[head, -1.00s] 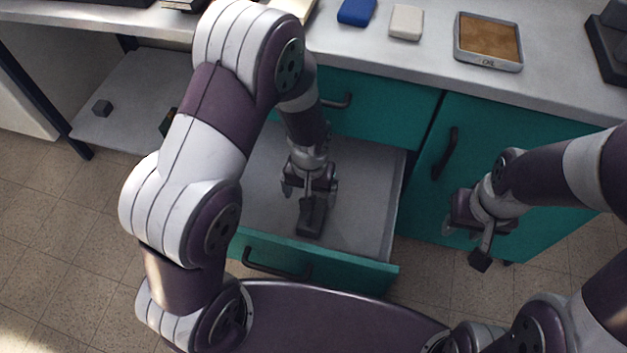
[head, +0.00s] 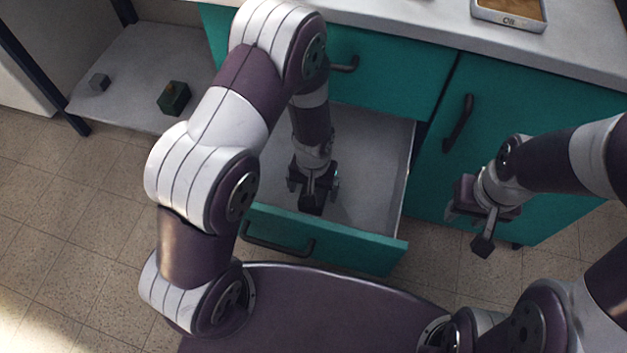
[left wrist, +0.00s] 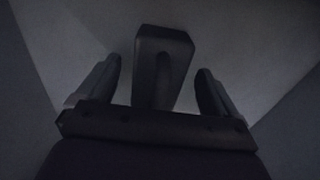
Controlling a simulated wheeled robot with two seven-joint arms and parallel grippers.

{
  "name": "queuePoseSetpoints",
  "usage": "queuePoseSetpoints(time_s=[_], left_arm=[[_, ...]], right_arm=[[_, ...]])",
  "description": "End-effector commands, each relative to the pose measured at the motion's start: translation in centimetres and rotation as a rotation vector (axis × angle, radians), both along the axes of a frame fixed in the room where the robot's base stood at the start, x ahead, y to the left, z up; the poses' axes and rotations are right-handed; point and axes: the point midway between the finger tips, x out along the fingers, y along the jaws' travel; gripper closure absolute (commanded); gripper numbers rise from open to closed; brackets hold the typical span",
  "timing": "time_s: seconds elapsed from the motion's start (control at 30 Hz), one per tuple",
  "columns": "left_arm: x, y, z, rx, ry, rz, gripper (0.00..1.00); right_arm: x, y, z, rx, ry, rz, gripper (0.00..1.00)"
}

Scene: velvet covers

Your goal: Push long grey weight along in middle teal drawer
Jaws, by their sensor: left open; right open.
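The middle teal drawer (head: 335,244) is pulled open, showing its pale grey floor. My left gripper (head: 314,186) points down inside it, close behind the front panel. The long grey weight (head: 311,205) looks dark here and lies at the gripper, partly covered by it in the head view. In the left wrist view, the weight (left wrist: 163,62) lies between the two spread fingers of my left gripper (left wrist: 158,85), with a gap visible on each side. Its near end is hidden by the gripper body. My right gripper (head: 482,218) is open and empty outside the drawer, before the right cabinet door.
A closed teal drawer (head: 390,75) sits above the open one. A cabinet door (head: 530,130) with a dark handle is to the right. The drawer's right floor is clear.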

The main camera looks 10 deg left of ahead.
Motion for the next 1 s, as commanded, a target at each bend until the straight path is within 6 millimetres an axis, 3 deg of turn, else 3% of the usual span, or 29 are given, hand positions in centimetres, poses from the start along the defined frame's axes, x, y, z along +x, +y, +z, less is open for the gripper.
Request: queuePoseSetpoints(time_s=[0.03, 0.17, 0.5, 0.53, 0.57, 0.8, 1.0], left_arm=[[0.0, 0.0, -1.0, 0.000, 0.000, 0.000, 0.06], [0.0, 0.0, -1.9, 0.000, -0.001, 0.000, 0.06], [0.0, 0.0, -2.1, 0.000, -0.001, 0.000, 0.06], [0.0, 0.0, -2.1, 0.000, -0.001, 0.000, 0.10], [0.0, 0.0, -2.1, 0.000, -0.001, 0.000, 0.19], [0.0, 0.0, -2.1, 0.000, -0.001, 0.000, 0.98], [0.0, 0.0, -2.0, 0.000, -0.001, 0.000, 1.00]], right_arm=[[0.0, 0.0, -0.7, 0.000, 0.000, 0.000, 0.57], [0.0, 0.0, -1.1, 0.000, 0.000, 0.000, 0.57], [0.0, 0.0, -1.1, 0.000, 0.000, 0.000, 0.57], [0.0, 0.0, -1.1, 0.000, 0.000, 0.000, 0.57], [0.0, 0.0, -1.1, 0.000, 0.000, 0.000, 0.57], [0.0, 0.0, -1.1, 0.000, 0.000, 0.000, 0.57], [0.0, 0.0, -1.0, 0.000, 0.000, 0.000, 0.57]])
